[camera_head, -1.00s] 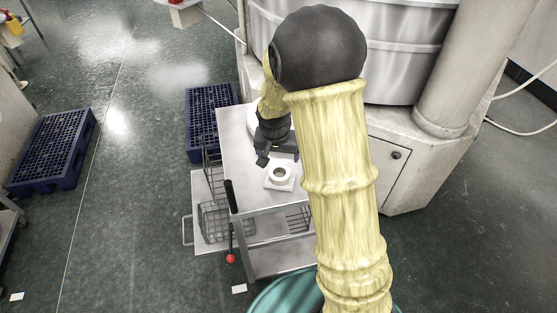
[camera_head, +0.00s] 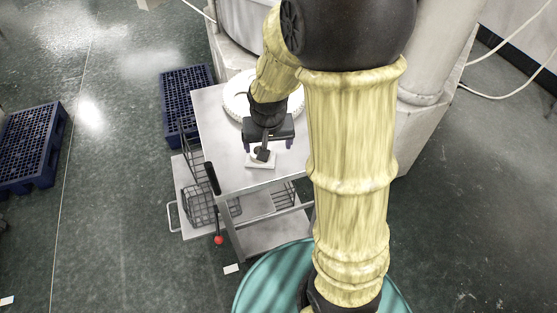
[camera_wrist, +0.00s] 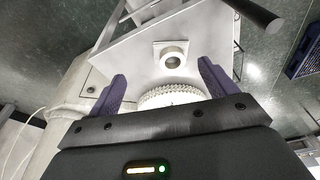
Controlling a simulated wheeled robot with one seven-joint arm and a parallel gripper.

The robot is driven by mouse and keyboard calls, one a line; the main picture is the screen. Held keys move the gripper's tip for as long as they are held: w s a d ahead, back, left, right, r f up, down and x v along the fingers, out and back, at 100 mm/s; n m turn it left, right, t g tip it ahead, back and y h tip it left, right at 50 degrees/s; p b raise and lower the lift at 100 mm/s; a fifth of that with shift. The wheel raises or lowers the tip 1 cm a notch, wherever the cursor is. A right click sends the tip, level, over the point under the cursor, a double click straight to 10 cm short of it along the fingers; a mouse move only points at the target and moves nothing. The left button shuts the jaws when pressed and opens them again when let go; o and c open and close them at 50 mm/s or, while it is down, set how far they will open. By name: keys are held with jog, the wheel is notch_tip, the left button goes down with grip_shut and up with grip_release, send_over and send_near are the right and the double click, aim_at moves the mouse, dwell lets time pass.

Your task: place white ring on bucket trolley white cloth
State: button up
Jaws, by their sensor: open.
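The white ring (camera_wrist: 172,58) lies on the square white cloth (camera_wrist: 158,46) on the metal trolley top (camera_wrist: 190,22), as seen in the wrist view. In the head view the cloth (camera_head: 262,164) shows at the front of the trolley top (camera_head: 212,118), while my gripper mostly hides the ring. My gripper (camera_head: 268,150) is above the cloth area. Its two purple fingers (camera_wrist: 162,84) are spread apart with nothing held between them. The ring lies beyond the fingertips, apart from them.
A round white disc with a toothed rim (camera_head: 235,101) sits on the trolley behind my gripper. Wire baskets (camera_head: 198,207) and a black handle (camera_head: 212,178) are at the trolley's left. Blue pallets (camera_head: 188,95) stand on the floor at left. A large machine is behind.

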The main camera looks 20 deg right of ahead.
jog(key=s+r+n, duration=0.1)
jog(key=s+n, duration=0.1)
jog(key=s, duration=0.7)
jog(key=shift+s+d+r, duration=0.15)
jog(key=shift+s+r, duration=0.15)
jog(key=shift+r, duration=0.1)
